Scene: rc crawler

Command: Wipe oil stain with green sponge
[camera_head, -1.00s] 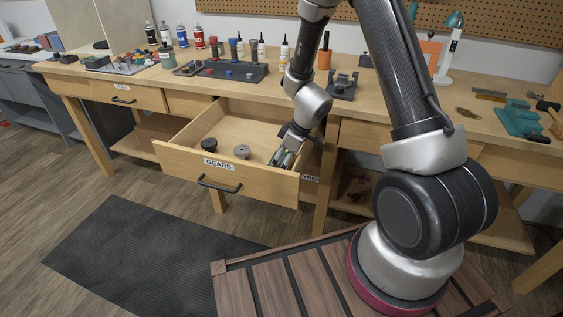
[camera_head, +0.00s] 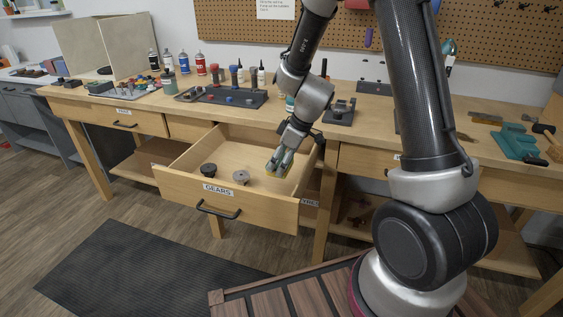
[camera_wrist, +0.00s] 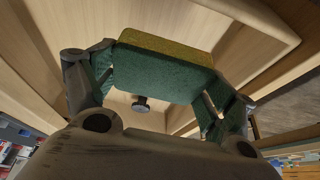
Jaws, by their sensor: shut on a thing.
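My gripper (camera_head: 279,161) is above the inside of the open drawer, near its right end. It is shut on a sponge with a green body and a yellow layer. The sponge (camera_wrist: 165,72) fills the middle of the wrist view, with a finger at each end. In the head view only a small yellow part of the sponge (camera_head: 272,173) shows below the fingers. A small brownish patch (camera_head: 463,136) lies on the bench top at the right, beside my arm; I cannot tell for sure that it is the oil stain.
The drawer labelled GEARS (camera_head: 174,187) stands open with a dark gear (camera_head: 208,170) and a grey gear (camera_head: 241,176) inside. Bottles, a dark tray (camera_head: 222,97) and a teal tool (camera_head: 518,145) stand on the bench. Its front right is fairly clear.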

